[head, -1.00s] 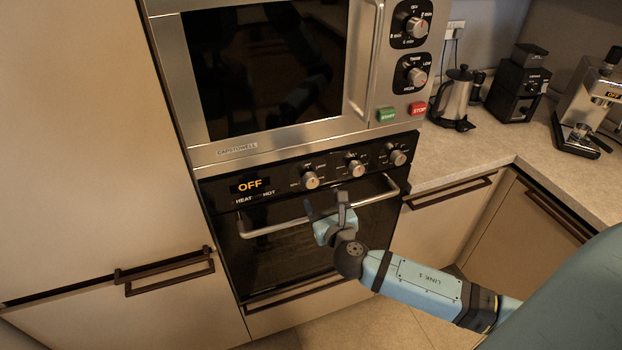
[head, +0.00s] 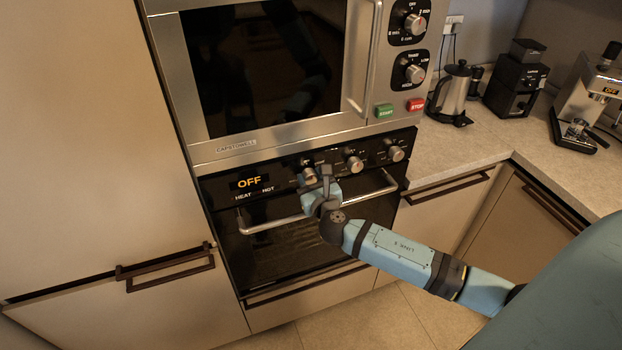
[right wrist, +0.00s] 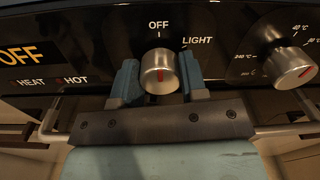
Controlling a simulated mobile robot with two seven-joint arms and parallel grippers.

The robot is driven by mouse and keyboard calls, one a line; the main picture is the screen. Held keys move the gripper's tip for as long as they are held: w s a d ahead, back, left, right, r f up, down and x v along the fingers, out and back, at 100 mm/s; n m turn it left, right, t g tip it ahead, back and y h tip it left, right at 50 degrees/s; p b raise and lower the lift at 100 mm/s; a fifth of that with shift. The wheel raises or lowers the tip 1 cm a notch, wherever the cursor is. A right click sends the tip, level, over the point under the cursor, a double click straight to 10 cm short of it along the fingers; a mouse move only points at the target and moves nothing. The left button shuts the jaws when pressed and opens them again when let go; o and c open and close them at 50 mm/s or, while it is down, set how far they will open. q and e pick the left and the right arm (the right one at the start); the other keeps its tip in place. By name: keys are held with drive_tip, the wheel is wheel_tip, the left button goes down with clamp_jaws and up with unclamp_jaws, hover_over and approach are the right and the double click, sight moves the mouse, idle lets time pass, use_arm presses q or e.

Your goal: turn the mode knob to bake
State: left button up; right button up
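The oven's left knob (head: 310,174), marked OFF and LIGHT, is a silver dial and fills the middle of the right wrist view (right wrist: 158,85). Its red line stands upright, below the OFF label. My right gripper (head: 314,182) reaches it from below and in front. No BAKE label is readable; part of the knob's ring of labels is hidden. My left gripper is not in view.
The oven display (head: 249,183) reads OFF. Two more knobs (head: 354,165) (head: 396,153) sit to the right. The oven handle (head: 270,225) runs below my gripper. The microwave (head: 270,75) is above. A kettle (head: 453,93) and coffee machines stand on the right counter.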

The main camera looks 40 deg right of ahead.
drive_tip(key=shift+m, duration=0.4)
drive_tip(key=m+b, duration=0.1)
drive_tip(key=m, duration=0.2)
drive_tip(key=shift+m, duration=0.3)
drive_tip(key=m, duration=0.2)
drive_tip(key=shift+f+m+b, duration=0.1)
drive_tip(key=shift+m+b, duration=0.3)
drive_tip(key=m+b, duration=0.1)
drive_tip(key=m, duration=0.2)
drive_tip(key=shift+m, duration=0.3)
drive_tip(key=m, duration=0.4)
drive_tip(key=shift+b, duration=0.3)
drive_tip(key=m, duration=0.4)
drive_tip(key=shift+m+y, duration=0.3)
drive_tip(key=shift+m, duration=1.9)
